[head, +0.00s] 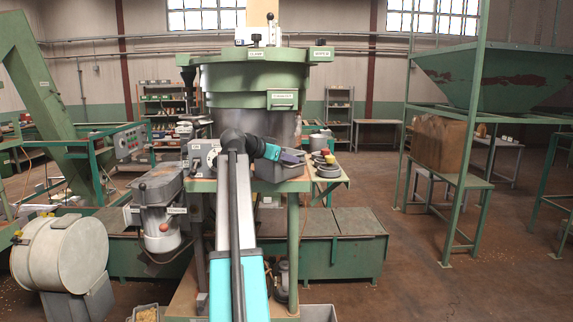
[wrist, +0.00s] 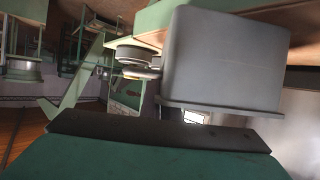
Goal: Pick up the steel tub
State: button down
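The steel tub (head: 277,173) is a plain grey box on the right part of the workbench, under the big green-rimmed hopper. In the wrist view, which is turned over, the tub (wrist: 225,60) looms large at the upper right with its rim flange toward me. My gripper (head: 290,157) is at the tub, beside or above its top; the head view does not show whether they touch. In the wrist view a dark bar (wrist: 160,135) and a green part of my gripper fill the bottom, with a gap to the tub's rim. Both fingertips are not clearly visible.
Round stacked metal pieces (head: 328,166) stand close to the right of the tub; they also show in the wrist view (wrist: 138,55). The hopper (head: 255,75) rises behind. A grey machine (head: 158,205) hangs at the bench's left.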

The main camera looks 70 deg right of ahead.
jog(key=shift+r, duration=0.15)
jog(key=shift+r+b, duration=0.65)
jog(key=shift+r, duration=0.85)
jog(key=shift+a+r, duration=0.1)
jog(key=shift+a, duration=0.05)
jog(key=s+a+r+b, duration=0.1)
jog(key=a+b, duration=0.2)
jog(key=a, duration=1.2)
jog(key=shift+s+a+r, duration=0.15)
jog(key=shift+a+r, duration=0.1)
jog(key=shift+a, duration=0.05)
